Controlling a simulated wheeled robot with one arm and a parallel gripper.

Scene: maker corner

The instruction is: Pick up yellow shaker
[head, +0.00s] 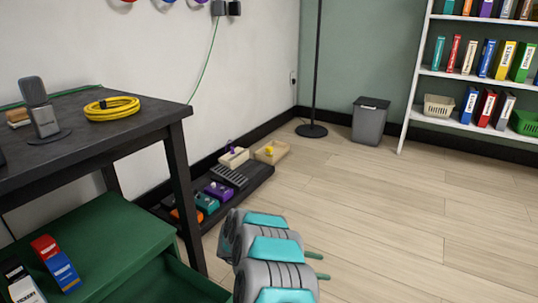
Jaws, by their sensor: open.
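A small yellow object (269,150), which looks like the yellow shaker, sits in a light wooden tray (281,153) on the floor-level black board by the wall. It is too small to make out its shape well. My arm, grey with teal bands, rises from the bottom middle. My gripper (318,266) shows as two thin green-teal fingers pointing right, apart and empty. It is nearer to me than the tray and well clear of the yellow object.
A second tray (234,157) with a purple item and several pedals (206,203) share the black board (262,175). A dark table (140,124) and green drawer cabinet (120,235) stand left. A bin (371,120), lamp pole (316,70) and bookshelf (424,70) stand behind. The floor right is clear.

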